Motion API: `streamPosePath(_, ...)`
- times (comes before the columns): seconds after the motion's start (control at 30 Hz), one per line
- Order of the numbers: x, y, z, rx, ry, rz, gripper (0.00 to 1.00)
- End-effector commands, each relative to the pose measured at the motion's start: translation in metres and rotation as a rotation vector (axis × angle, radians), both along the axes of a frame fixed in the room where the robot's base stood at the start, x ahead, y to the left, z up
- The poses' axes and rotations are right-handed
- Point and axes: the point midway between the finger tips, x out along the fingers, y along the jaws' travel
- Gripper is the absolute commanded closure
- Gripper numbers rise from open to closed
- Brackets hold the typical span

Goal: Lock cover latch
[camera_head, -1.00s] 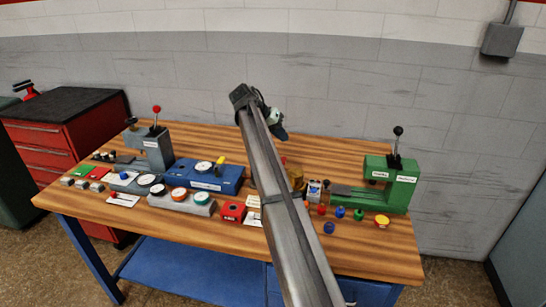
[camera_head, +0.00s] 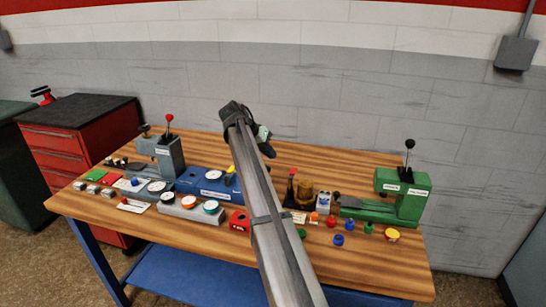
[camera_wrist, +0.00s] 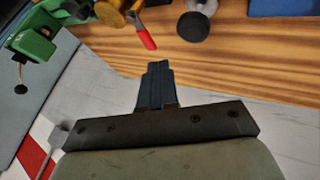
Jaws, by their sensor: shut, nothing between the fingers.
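No part can be clearly made out as the cover latch. An amber, rounded piece (camera_head: 304,192) stands right of my arm, with an upright red handle (camera_head: 291,185) beside it. In the wrist view the amber piece (camera_wrist: 113,14) and red handle (camera_wrist: 145,35) lie beyond my fingertips, apart from them. A dark round knob (camera_wrist: 193,26) is to their right. My gripper (camera_wrist: 158,66) is shut and empty. In the head view my gripper (camera_head: 266,143) is above the rear of the bench, partly hidden behind my arm.
A blue unit (camera_head: 200,183) with a yellow handle is left of my arm. A green press (camera_head: 405,195) stands right, a grey press (camera_head: 160,150) left. Small knobs, gauges and a red box (camera_head: 239,221) line the front. The wooden bench (camera_head: 330,160) is bare behind.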

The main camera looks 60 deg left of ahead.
Motion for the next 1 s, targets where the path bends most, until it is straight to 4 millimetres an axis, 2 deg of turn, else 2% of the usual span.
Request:
streamPosePath(0.6, 0.05, -0.006, -0.067, -0.001, 0.0, -0.001, 1.0)
streamPosePath(1.0, 0.055, -0.006, -0.073, 0.0, 0.0, 0.0, 1.0)
